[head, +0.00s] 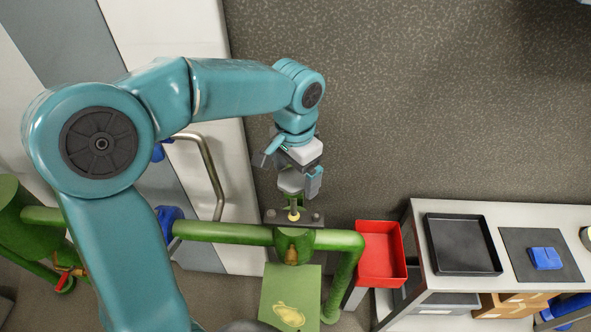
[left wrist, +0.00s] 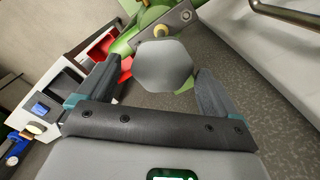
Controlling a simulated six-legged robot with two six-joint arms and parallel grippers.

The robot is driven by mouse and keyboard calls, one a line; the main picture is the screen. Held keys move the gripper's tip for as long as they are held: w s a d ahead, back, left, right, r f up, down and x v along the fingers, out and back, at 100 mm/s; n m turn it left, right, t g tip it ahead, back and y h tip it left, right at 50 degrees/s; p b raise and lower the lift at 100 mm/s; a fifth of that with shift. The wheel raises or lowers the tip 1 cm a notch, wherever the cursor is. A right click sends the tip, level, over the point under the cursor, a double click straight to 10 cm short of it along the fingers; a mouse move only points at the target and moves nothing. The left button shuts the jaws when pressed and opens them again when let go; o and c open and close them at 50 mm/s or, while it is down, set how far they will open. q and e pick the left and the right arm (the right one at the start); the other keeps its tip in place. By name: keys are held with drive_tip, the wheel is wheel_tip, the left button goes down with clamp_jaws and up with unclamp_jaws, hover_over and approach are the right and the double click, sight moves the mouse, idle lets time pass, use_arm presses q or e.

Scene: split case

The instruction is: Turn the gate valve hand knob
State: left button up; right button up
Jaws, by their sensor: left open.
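The gate valve hand knob (head: 290,181) is a grey, many-sided disc on a yellowish stem above the green pipe (head: 228,234). In the left wrist view the knob (left wrist: 164,66) shows its flat face between my two fingers. My left gripper (head: 289,174) is open at the knob, with one finger on either side. In the left wrist view the left gripper (left wrist: 156,70) shows a gap beside the knob on the right; contact on the left is hard to judge. The right gripper is not in view.
A red bin (head: 380,254) stands right of the pipe. A white bench (head: 422,262) at the lower right holds a black tray (head: 462,243) and a blue object (head: 545,258). A metal handle (head: 211,170) stands out left of the knob. Grey floor is clear at the upper right.

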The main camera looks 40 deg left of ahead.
use_arm(q)
drive_tip(key=shift+s+a+r, duration=0.1)
drive_tip(key=shift+s+a, duration=0.15)
drive_tip(key=shift+s, duration=0.3)
drive_tip(key=shift+c, duration=0.8)
drive_tip(key=shift+w+d, duration=0.2)
drive_tip(key=shift+w, duration=0.15)
drive_tip(key=c, duration=0.9)
drive_tip(key=shift+s, duration=0.1)
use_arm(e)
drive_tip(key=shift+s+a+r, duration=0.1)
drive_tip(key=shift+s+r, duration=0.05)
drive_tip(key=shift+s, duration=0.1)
